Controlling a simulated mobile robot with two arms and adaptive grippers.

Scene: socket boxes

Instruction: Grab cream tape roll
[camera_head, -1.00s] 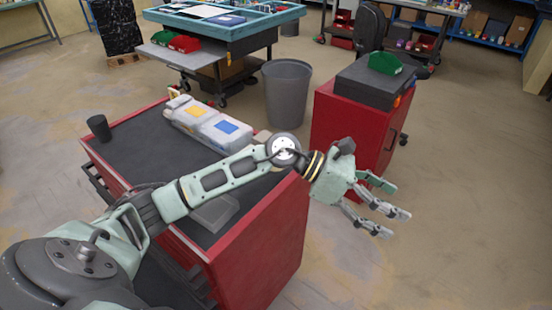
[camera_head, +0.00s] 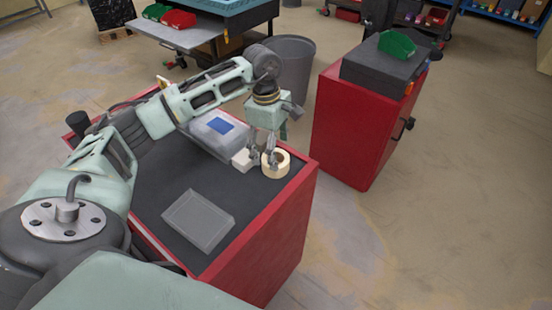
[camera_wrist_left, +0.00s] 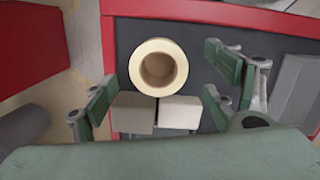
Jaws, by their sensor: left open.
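The cream tape roll (camera_head: 276,165) lies flat on the dark top of the red cabinet, near its far right corner. In the left wrist view the cream tape roll (camera_wrist_left: 159,67) shows from above with its hole facing me. My left gripper (camera_head: 263,162) hangs pointing down right by the roll. In the left wrist view my left gripper (camera_wrist_left: 158,93) is open, with its fingers on either side, apart from the roll. Whether the fingertips are level with the roll cannot be told. My right gripper is not in view.
Two small pale blocks (camera_wrist_left: 133,113) (camera_wrist_left: 180,112) sit against or close to the roll's near side. A grey flat case (camera_head: 199,219) and a clear-lidded box with a blue label (camera_head: 220,126) share the red cabinet top (camera_head: 160,197). A second red cabinet (camera_head: 352,125) stands to the right.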

